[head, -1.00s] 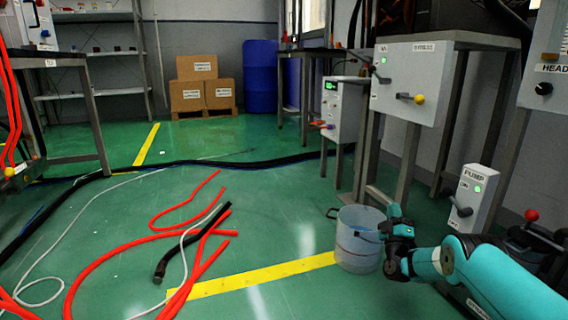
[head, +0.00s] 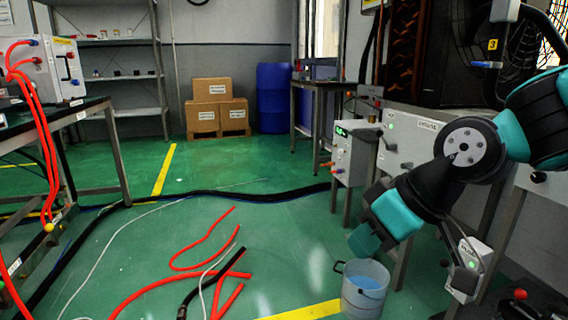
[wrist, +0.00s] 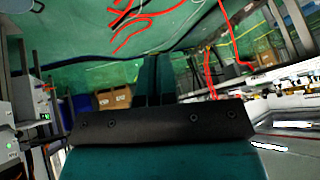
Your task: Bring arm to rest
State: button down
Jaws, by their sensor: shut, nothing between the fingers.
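My arm comes in from the right edge of the head view, bent at a large black joint. Its teal and black end slants down to the left, with my gripper (head: 365,240) above and beside the rim of a clear bucket. The fingers are too small to make out there. In the wrist view my gripper (wrist: 153,58) shows its two dark teal fingers side by side and closed, with nothing between them. They point out over the floor, apart from anything. The wrist picture appears upside down.
The bucket (head: 364,302) holds bluish liquid on the floor. A white control box (head: 352,150) and a pump switch box (head: 468,268) stand close to the arm. Red hoses (head: 205,245) and a black cable (head: 250,195) cross the floor. Cardboard boxes (head: 208,90) stand at the back.

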jog(key=s+d+r+m+g+h+p, duration=0.1)
jog(key=s+d+r+g+p, duration=0.15)
jog(key=s, duration=0.45)
jog(key=s+d+r+g+h+p, duration=0.1)
jog(key=s+r+p, duration=0.15)
jog(key=s, duration=0.45)
notch_tip(320, 180, up, 35)
jog(key=p, duration=3.5)
jog(key=shift+p, duration=0.35)
